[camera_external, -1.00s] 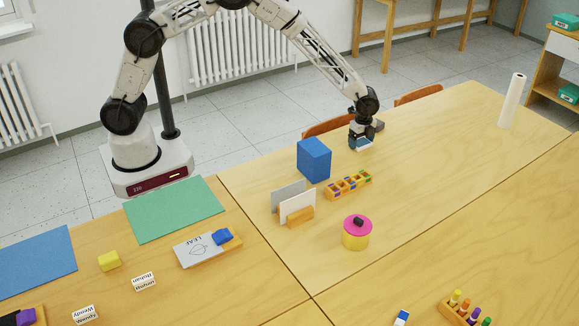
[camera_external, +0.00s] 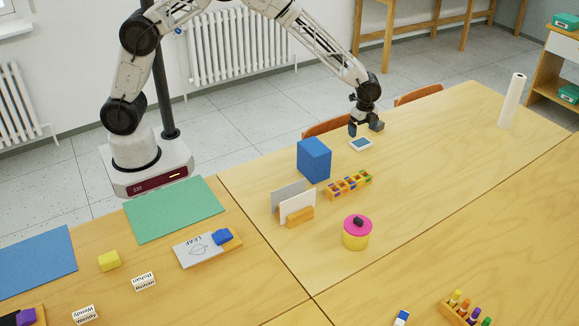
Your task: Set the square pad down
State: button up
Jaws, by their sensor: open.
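The square pad (camera_external: 361,144) is a small white piece with a blue top. My gripper (camera_external: 366,129) is open and empty. It hangs just above and behind the pad, apart from it.
A blue box (camera_external: 314,160) stands left of the pad, with a wooden tray of coloured pieces (camera_external: 348,185) in front. White cards in a holder (camera_external: 298,206) and a yellow pot with a pink lid (camera_external: 356,233) are nearer. A white roll (camera_external: 512,101) stands far right. Table right of the pad is clear.

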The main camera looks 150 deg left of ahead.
aim_at(366, 141)
notch_tip(366, 141, up, 6)
jog(key=shift+r, duration=0.2)
dwell(0.7)
dwell(0.4)
